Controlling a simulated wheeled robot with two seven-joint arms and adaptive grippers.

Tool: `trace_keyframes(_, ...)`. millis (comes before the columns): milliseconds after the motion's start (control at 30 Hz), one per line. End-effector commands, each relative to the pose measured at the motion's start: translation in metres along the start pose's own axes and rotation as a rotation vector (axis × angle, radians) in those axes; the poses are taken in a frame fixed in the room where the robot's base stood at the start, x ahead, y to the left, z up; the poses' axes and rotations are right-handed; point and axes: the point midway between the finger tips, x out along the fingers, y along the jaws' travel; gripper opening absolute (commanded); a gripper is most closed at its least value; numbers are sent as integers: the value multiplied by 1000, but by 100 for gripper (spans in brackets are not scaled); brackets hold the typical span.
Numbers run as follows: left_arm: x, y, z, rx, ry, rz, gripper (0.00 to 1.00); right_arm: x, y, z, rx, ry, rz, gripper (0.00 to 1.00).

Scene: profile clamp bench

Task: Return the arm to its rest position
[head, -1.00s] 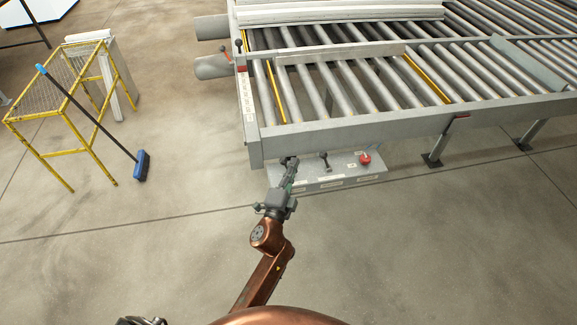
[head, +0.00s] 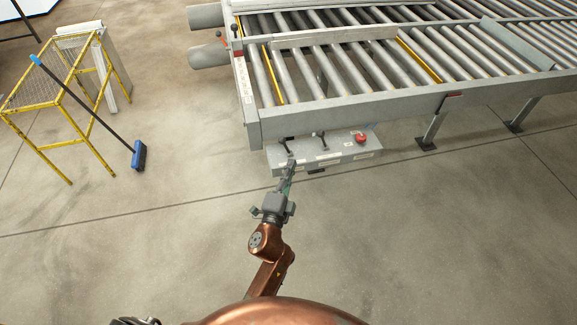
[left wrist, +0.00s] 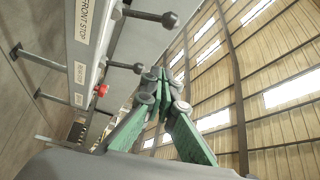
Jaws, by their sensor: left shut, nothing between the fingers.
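My left arm reaches up from the bottom middle of the head view. Its gripper (head: 290,165) is shut and empty, just in front of the left end of a grey control box (head: 345,155). The box carries a left lever (head: 285,148), a second lever (head: 321,138) and a red button (head: 361,138). In the left wrist view the green-padded fingers (left wrist: 160,82) meet at their tips. Near them are two ball-ended levers (left wrist: 140,67) and the red button (left wrist: 101,90). The fingertips look close to the nearer levers; a small gap cannot be judged.
A roller conveyor (head: 330,118) stands above and behind the box, its frame overhanging. A yellow wire-topped stand (head: 75,145) and a blue broom (head: 139,155) are at the left. The concrete floor between and in front is clear.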

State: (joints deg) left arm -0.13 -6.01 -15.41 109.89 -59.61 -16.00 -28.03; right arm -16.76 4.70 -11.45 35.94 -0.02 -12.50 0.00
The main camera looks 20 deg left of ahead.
Motion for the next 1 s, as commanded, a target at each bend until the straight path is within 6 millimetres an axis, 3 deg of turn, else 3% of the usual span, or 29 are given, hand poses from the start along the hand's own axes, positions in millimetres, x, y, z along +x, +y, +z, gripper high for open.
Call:
trace_keyframes(167, 1, 0, -2, 0, 3, 1, 0, 0, 0, -6, -2, 6, 0, 40)
trace_keyframes(367, -1, 2, 2, -6, -6, 5, 0, 0, -2, 12, 3, -15, -1, 40)
trace_keyframes(467, -8, 8, 24, -48, -53, 33, 0, -1, -3, 20, 5, -26, -3, 40)
trace_keyframes(567, -27, 25, 69, -146, -158, 94, 0, -1, -4, 22, 6, -29, -4, 40)
trace_keyframes(667, -61, 52, 124, -288, -303, 185, 0, -1, -4, 21, 5, -27, -4, 40)
trace_keyframes(800, -127, 95, 190, -501, -522, 331, 0, 0, -5, 15, 4, -20, -5, 40)
trace_keyframes(900, -184, 125, 222, -646, -680, 444, 0, 0, -5, 10, 4, -14, -5, 40)
trace_keyframes(1000, -236, 147, 238, -759, -809, 545, 0, 0, -5, 8, 3, -11, -5, 40)
